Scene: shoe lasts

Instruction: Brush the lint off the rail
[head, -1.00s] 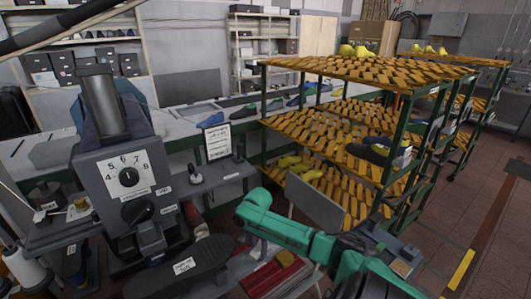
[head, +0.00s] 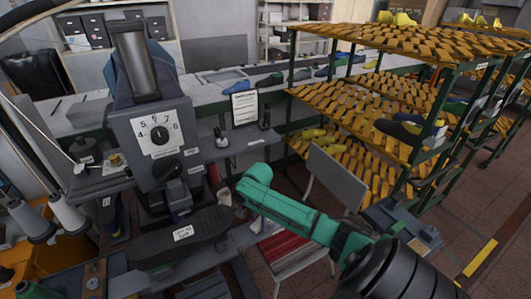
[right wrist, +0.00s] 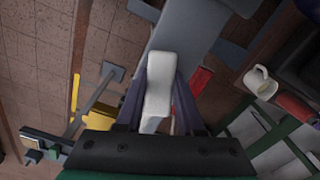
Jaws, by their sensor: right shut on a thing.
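My right gripper (right wrist: 163,78) is shut on a pale, whitish block-like thing (right wrist: 158,88), held between its two dark fingers in the right wrist view. I cannot tell whether this is the brush. In the head view my green right arm reaches in from the lower right, and its gripper is hidden or too unclear to make out. My left gripper is not in view. I cannot pick out the rail or any lint for certain. A grey machine (head: 158,160) with a numbered dial stands left of the arm. A dark sole-shaped part (head: 170,243) with a white label juts from its front.
A green-framed rack (head: 445,110) with orange slatted shelves holds shoe lasts at the right. A grey chair (head: 338,178) stands behind my right arm. A white mug (right wrist: 259,82) shows in the right wrist view. Tiled floor is open at the far right.

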